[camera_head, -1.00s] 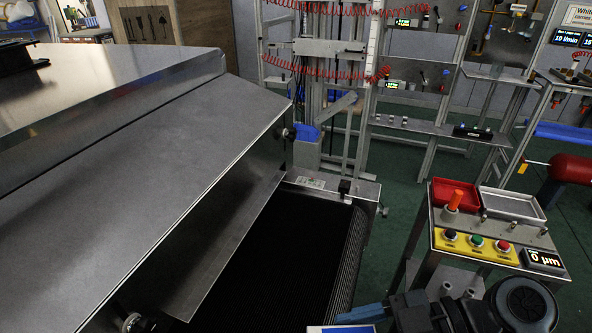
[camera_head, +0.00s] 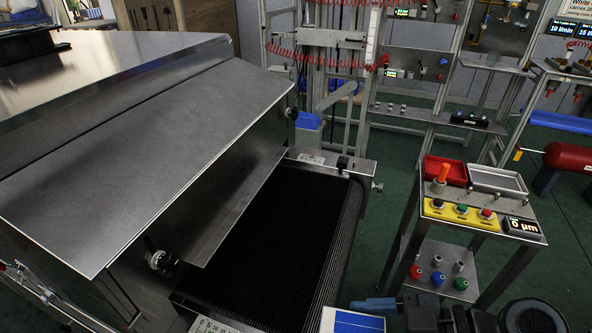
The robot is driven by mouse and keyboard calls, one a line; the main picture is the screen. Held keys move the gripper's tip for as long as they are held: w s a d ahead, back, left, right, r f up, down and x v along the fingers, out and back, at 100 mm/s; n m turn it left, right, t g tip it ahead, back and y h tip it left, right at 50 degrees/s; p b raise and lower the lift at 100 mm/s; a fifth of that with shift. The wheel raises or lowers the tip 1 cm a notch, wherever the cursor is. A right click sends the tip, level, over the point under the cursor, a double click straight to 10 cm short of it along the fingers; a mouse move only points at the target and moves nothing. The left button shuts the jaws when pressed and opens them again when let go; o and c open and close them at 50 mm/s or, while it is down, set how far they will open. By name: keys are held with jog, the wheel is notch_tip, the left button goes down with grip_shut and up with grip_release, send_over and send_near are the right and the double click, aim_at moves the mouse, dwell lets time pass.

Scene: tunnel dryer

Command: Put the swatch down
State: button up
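The swatch (camera_head: 357,323) is a flat blue panel with a white border at the bottom edge, partly cut off by the frame. My gripper (camera_head: 372,306) has blue fingers that lie at the swatch's upper edge. It appears shut on the swatch, though the grip itself is only partly visible. The swatch shows just right of the near end of the dryer's dark mesh belt (camera_head: 290,250). Whether it touches anything below is hidden.
The steel dryer hood (camera_head: 150,150) fills the left and overhangs the belt. A button stand (camera_head: 490,232) with a red tray (camera_head: 445,171) and a grey tray (camera_head: 497,182) stands at right. The belt is bare. Green floor (camera_head: 385,215) lies between belt and stand.

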jog(key=w+d+f+m+t+h, duration=0.4)
jog(key=d+f+m+t+h, duration=0.1)
jog(key=f+m+h, duration=0.1)
jog(key=w+d+f+m+t+h, duration=0.4)
jog(key=d+f+m+t+h, duration=0.1)
jog(key=f+m, duration=0.4)
jog(key=shift+w+d+m+t+h, duration=0.3)
jog(key=shift+w+d+t+h, duration=0.15)
jog(key=shift+h, duration=0.75)
jog(key=shift+s+f, duration=0.1)
jog(key=shift+f, duration=0.05)
